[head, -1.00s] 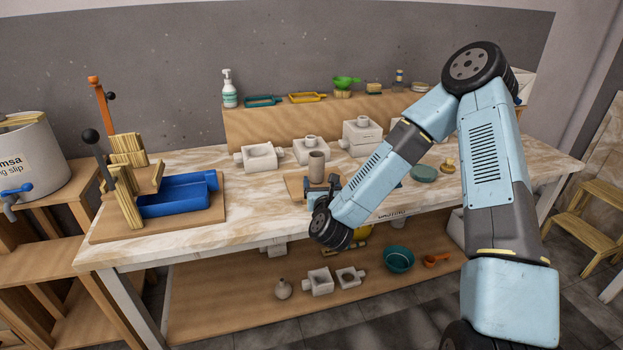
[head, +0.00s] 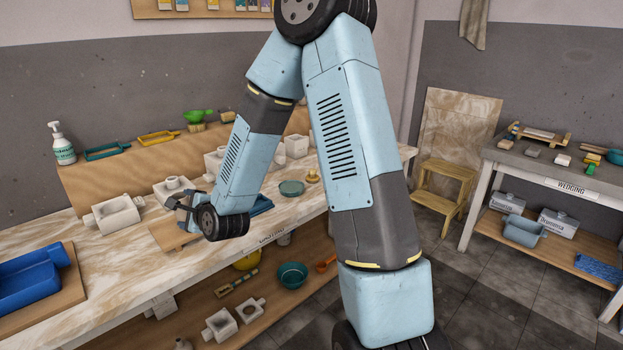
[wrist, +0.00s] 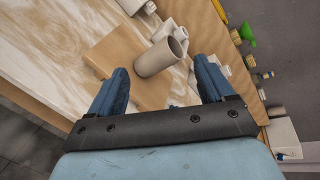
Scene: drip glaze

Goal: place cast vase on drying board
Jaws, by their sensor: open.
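A grey-brown cylindrical vase (wrist: 160,58) with an open mouth shows in the wrist view, standing on a light wooden board (wrist: 108,52). My gripper (wrist: 162,68) is open, with its two blue fingers apart on either side of the vase's near part in the picture. I see no contact between fingers and vase. In the head view my gripper (head: 186,202) is low over the worktable, and a corner of the wooden board (head: 168,238) shows beside it. I cannot make out the vase there. I cannot tell whether this board is the drying board.
White plaster moulds (head: 113,214) stand behind and left of my gripper. A step stool (head: 444,190) and a wedging table (head: 545,170) are further right, with open floor between.

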